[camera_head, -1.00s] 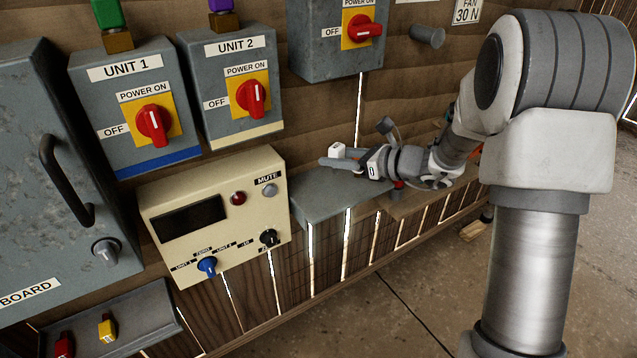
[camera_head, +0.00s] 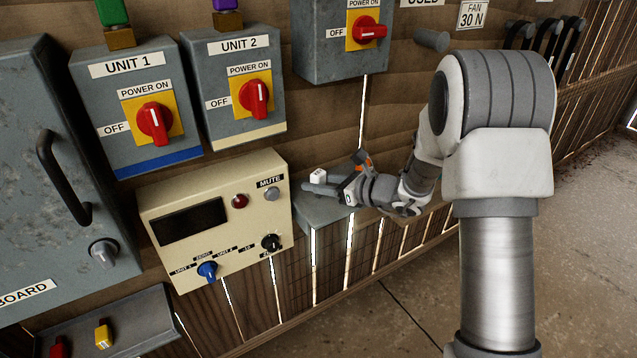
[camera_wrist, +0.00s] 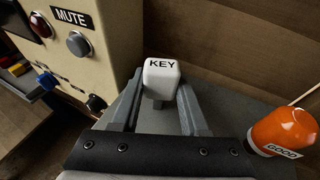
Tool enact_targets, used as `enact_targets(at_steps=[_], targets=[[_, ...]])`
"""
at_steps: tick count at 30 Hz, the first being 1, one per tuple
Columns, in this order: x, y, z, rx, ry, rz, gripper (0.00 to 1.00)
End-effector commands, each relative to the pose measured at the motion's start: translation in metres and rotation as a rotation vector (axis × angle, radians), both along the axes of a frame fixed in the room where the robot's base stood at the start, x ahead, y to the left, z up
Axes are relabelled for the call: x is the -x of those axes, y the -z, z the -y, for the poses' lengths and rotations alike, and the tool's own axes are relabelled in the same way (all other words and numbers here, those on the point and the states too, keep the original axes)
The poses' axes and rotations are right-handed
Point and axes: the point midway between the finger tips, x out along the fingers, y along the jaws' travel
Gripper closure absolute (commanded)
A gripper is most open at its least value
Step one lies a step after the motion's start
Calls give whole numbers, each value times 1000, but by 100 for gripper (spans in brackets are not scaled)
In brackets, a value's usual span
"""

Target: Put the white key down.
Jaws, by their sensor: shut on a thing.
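The white key (camera_head: 318,174) is a pale block with "KEY" on its top. In the wrist view the white key (camera_wrist: 161,76) sits between my two grey fingertips. My gripper (camera_head: 320,184) is shut on it, and the fingers (camera_wrist: 160,98) point toward the beige panel side. The key and fingers are over a grey flat-topped box or shelf (camera_head: 322,213), just right of the beige panel. I cannot tell whether the key touches that surface.
The beige panel (camera_head: 165,262) with knobs and a MUTE button stands close left of my gripper. An orange object labelled GOOD (camera_wrist: 283,128) is close on the right in the wrist view. A grey tray (camera_head: 140,312) at lower left holds a red key (camera_head: 58,346) and a yellow key (camera_head: 103,336).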

Motion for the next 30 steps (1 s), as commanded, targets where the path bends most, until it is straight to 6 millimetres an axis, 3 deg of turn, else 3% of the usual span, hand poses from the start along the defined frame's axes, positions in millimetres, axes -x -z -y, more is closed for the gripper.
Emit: enact_targets(at_steps=[1,2,7,19,30], targets=[[0,3,0,0,0,0,100],[0,3,0,0,0,0,54],[0,2,0,0,0,0,26],[1,-3,3,0,1,0,26],[41,-26,64,2,5,1,26]])
